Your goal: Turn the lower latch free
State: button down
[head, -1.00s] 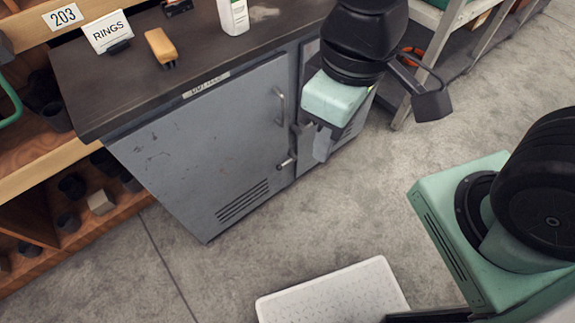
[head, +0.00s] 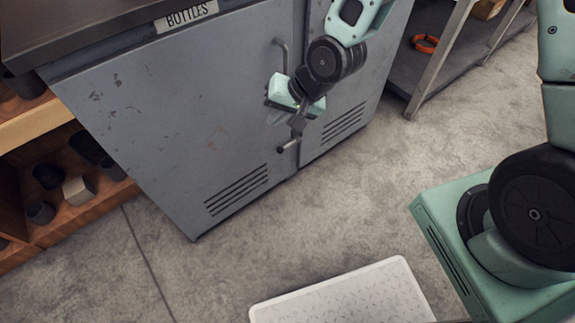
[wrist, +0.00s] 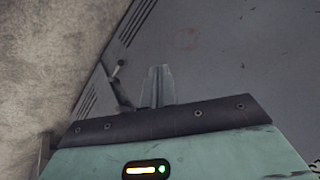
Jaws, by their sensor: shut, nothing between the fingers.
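The lower latch (head: 287,147) is a small dark lever with a round knob low on the grey cabinet, by the seam between its two doors. In the wrist view the knobbed latch (wrist: 118,72) stands just left of my fingers. My gripper (head: 274,115) is at the door front just above the latch in the head view. In the wrist view my gripper (wrist: 157,82) has its fingers together, pointing at the door, with nothing between them. I see no contact with the latch. My wrist hides part of the seam above the latch.
A bar handle (head: 283,56) stands out from the left door above my gripper. The cabinet (head: 150,140) has vent slots low on both doors. A white patterned mat (head: 345,295) lies on the floor in front. An open shelf (head: 425,70) stands right. The floor between is clear.

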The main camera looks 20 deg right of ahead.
jog(key=w+d+f+m+t+y+b, duration=0.1)
jog(key=w+f+m+b, duration=0.25)
jog(key=f, duration=0.45)
jog(key=w+d+f+m+t+y+b, duration=0.1)
jog(key=w+f+m+t+b, duration=0.15)
jog(key=f+b, duration=0.4)
jog(key=m+t+h+b, duration=0.3)
jog(key=m+t+b, duration=0.6)
jog(key=m+b, duration=0.65)
send_near(286, 151)
jog(key=s+d+m+p, duration=0.1)
jog(key=s+m, duration=0.1)
jog(key=s, duration=0.1)
jog(key=shift+s+d+r+g, duration=0.1)
jog(key=shift+r+g, duration=0.15)
jog(key=shift+r, duration=0.25)
jog(key=b+x, duration=0.5)
jog(key=x, duration=0.5)
jog(key=shift+f, duration=0.15)
jog(key=shift+s+a+r+b, duration=0.25)
jog(key=shift+a+r, duration=0.1)
jog(key=shift+r, duration=0.25)
jog(key=shift+s+a+r+b, duration=0.1)
jog(key=shift+s+a+r, duration=0.2)
jog(key=shift+r, duration=0.35)
jog(key=shift+s+a+r+b, duration=0.2)
jog(key=shift+a+r, duration=0.15)
jog(key=shift+r, duration=0.25)
jog(key=shift+r, duration=0.1)
